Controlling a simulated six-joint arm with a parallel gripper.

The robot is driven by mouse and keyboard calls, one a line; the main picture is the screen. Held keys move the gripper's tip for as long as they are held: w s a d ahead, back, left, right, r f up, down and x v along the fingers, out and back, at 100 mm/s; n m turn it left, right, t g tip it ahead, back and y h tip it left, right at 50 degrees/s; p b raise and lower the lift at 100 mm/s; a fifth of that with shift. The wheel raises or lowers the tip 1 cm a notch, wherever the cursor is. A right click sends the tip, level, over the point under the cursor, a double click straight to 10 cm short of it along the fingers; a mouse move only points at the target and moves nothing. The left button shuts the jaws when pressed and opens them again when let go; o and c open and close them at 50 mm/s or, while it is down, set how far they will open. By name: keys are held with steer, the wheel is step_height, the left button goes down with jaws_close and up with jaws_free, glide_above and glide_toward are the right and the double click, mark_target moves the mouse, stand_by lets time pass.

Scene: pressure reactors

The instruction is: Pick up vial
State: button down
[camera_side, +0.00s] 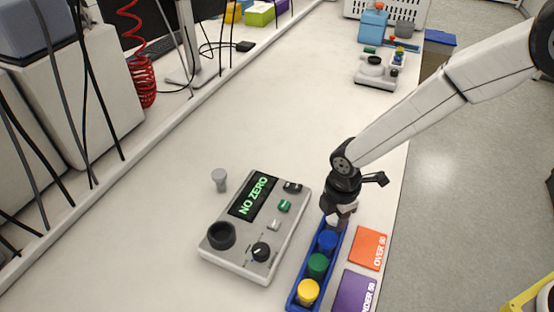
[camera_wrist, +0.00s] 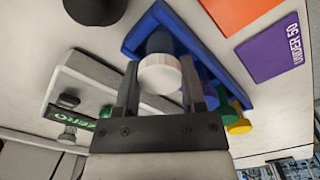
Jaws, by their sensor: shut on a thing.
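A vial with a white cap (camera_wrist: 160,74) is between the two fingers of my gripper (camera_wrist: 161,88), which is shut on it. In the side view my gripper (camera_side: 338,216) points down at the far end of a blue rack (camera_side: 293,298). That rack also shows in the wrist view (camera_wrist: 137,33). The held vial's lower part is hidden, and I cannot tell whether it still sits in its slot. Nearer in the rack stand vials with a blue cap (camera_side: 327,241), a green cap (camera_side: 317,264) and a yellow cap (camera_side: 308,291).
Left of the rack is a grey device (camera_side: 255,228) whose display reads "NO ZERO". A small grey post-like object (camera_side: 219,179) stands behind it. Right of the rack lie an orange pad (camera_side: 369,247) and a purple pad (camera_side: 354,291). The far table middle is clear.

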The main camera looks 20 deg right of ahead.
steer(key=shift+r, duration=0.2)
steer(key=shift+r, duration=0.9)
steer(key=s+d+r, duration=0.5)
steer(key=s+r, duration=0.5)
steer(key=s, duration=0.3)
steer(key=shift+d+r, duration=0.15)
steer(key=shift+r, duration=0.25)
steer(key=shift+w, duration=0.1)
